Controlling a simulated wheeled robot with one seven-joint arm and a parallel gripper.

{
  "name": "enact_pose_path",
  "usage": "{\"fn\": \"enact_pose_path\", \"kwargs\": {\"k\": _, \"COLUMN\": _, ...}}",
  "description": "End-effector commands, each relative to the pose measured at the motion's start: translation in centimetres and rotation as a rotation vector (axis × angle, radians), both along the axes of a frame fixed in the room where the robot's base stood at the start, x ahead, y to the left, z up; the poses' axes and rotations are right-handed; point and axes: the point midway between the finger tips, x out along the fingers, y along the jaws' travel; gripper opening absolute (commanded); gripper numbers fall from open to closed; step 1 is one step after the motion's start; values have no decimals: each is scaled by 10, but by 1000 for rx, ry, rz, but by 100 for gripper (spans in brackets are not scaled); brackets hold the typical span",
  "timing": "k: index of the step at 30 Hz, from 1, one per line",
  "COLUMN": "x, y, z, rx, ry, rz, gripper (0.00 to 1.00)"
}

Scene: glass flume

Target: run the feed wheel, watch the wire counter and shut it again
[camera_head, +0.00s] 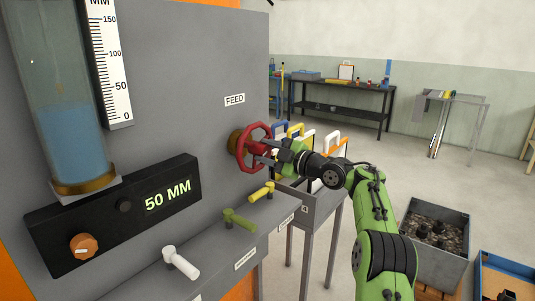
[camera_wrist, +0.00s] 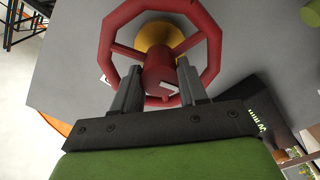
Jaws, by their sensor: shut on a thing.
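The red feed wheel (camera_head: 252,147) is on the grey panel beside the "FEED" label (camera_head: 235,100), on a brass-coloured mount. My gripper (camera_wrist: 158,78) is shut on the wheel's red hub (camera_wrist: 160,80), one finger on each side, in the wrist view. A white mark shows on the hub. The black counter box (camera_head: 105,222) has a lit display (camera_head: 168,196) reading "50 MM". Above it stands a glass tube (camera_head: 55,60) partly filled with blue liquid (camera_head: 65,140), beside a millimetre scale (camera_head: 110,60). No wire is discernible.
A rack with coloured handles (camera_head: 310,142) is behind my gripper. A grey crate (camera_head: 436,278) stands on the floor at right. Open floor lies beyond.

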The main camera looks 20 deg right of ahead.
Motion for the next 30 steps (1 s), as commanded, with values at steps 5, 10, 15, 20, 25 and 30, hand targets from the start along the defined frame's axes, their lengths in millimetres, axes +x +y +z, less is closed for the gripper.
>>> {"fn": "enact_pose_path", "kwargs": {"k": 5, "x": 0, "y": 1, "z": -2, "rx": -1, "ry": 5, "rz": 4, "gripper": 0}}
{"fn": "enact_pose_path", "kwargs": {"k": 10, "x": 0, "y": 1, "z": -2, "rx": 0, "ry": 6, "rz": 4, "gripper": 48}}
{"fn": "enact_pose_path", "kwargs": {"k": 15, "x": 0, "y": 0, "z": -1, "rx": 1, "ry": 4, "rz": 2, "gripper": 67}}
{"fn": "enact_pose_path", "kwargs": {"k": 20, "x": 0, "y": 0, "z": -1, "rx": 1, "ry": 2, "rz": 1, "gripper": 67}}
{"fn": "enact_pose_path", "kwargs": {"k": 25, "x": -9, "y": -7, "z": -1, "rx": 0, "ry": 2, "rz": 0, "gripper": 67}}
{"fn": "enact_pose_path", "kwargs": {"k": 30, "x": -44, "y": -33, "z": -2, "rx": 0, "ry": 3, "rz": -5, "gripper": 67}}
